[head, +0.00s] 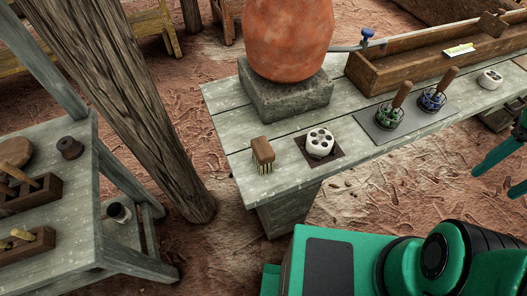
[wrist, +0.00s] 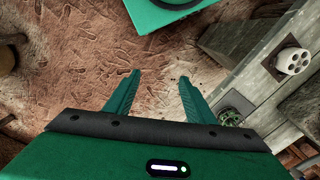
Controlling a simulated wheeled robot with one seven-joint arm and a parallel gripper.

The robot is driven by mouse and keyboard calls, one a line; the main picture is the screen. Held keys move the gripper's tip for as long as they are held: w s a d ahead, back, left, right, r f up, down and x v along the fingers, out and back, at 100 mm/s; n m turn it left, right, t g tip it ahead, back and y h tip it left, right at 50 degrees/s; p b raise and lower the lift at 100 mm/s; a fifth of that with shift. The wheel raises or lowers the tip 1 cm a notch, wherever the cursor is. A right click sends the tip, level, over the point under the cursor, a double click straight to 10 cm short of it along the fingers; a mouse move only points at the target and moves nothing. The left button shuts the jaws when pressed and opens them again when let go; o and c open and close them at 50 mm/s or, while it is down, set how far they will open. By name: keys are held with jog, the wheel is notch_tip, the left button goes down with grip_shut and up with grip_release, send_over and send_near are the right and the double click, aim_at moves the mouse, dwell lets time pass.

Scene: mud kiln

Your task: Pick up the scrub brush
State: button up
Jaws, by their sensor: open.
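The scrub brush (head: 263,153) is a small brown wooden block with pale bristles pointing down. It stands near the front left corner of the grey plank table (head: 225,100) in the head view. I cannot make it out in the wrist view. My gripper (head: 493,183) is at the right edge of the head view, far to the right of the brush and in front of the table. In the wrist view its two green fingers (wrist: 159,76) are spread apart with nothing between them, above the bare ground.
A white holed block (head: 320,142) on a dark mat stands just right of the brush. An orange clay vessel (head: 288,40) on a stone block stands behind. Two wooden-handled items (head: 390,112) and a long wooden trough (head: 375,78) are further right. A timber post (head: 150,110) rises at left.

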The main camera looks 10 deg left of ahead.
jog(key=o, duration=0.3)
jog(key=shift+o, duration=1.4)
jog(key=shift+w+a+r+n, duration=0.15)
jog(key=shift+a+r+n, duration=0.35)
jog(key=shift+n, duration=0.3)
jog(key=w+a+n, duration=0.7)
jog(key=w, duration=0.1)
jog(key=n, duration=2.1)
send_over(262, 149)
jog(key=f, duration=0.2)
jog(key=d+f, duration=0.1)
jog(key=shift+w+f, duration=0.15)
jog(key=shift+w, duration=0.25)
jog(key=shift+s+a+f+n, duration=0.4)
jog(key=shift+a+f+n, duration=0.1)
jog(key=shift+a+n, duration=0.1)
notch_tip(262, 149, down, 4)
jog(key=shift+r, duration=0.2)
jog(key=shift+w+d+f, duration=0.1)
jog(key=shift+w+f, duration=0.1)
jog(key=shift+f, duration=1.4)
jog(key=shift+w+f, duration=0.15)
jog(key=shift+f, duration=1.4)
